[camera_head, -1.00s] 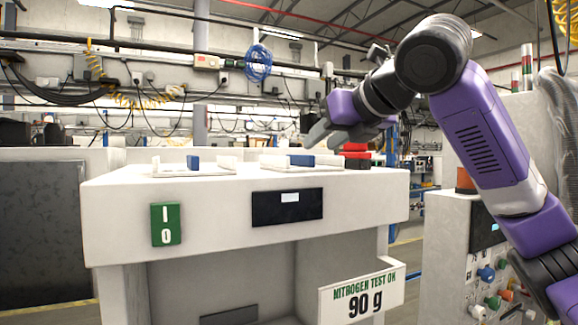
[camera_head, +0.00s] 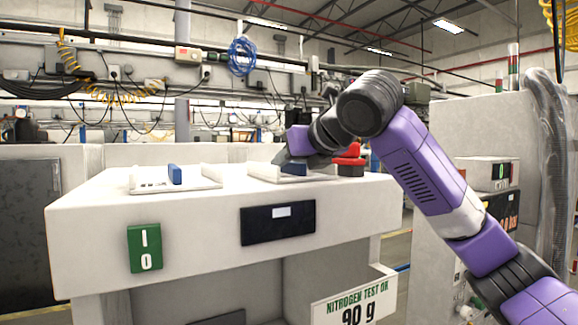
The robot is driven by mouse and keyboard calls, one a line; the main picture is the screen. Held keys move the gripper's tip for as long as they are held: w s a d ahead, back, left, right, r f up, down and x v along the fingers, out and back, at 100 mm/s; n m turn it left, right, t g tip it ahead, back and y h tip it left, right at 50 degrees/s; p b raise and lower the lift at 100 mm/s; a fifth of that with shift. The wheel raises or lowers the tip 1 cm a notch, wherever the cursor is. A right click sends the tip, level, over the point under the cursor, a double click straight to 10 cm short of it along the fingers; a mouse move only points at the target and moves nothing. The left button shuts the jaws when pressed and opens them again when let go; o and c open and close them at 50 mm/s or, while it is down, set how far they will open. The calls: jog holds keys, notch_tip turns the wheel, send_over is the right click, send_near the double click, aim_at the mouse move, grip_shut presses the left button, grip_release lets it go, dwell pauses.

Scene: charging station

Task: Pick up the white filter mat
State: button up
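I cannot clearly make out a separate white filter mat. Two shallow white holders lie on top of the white station (camera_head: 100,215), a left one (camera_head: 205,184) and a right one (camera_head: 262,176).
A red and black object (camera_head: 350,168) stands right of the gripper on the station top. A green I/O switch (camera_head: 145,248) and a dark display panel (camera_head: 278,224) are on the front. A grey cabinet (camera_head: 465,135) stands at right.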

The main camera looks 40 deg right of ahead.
jog(key=shift+w+f, duration=0.15)
jog(key=shift+w, duration=0.1)
grip_shut()
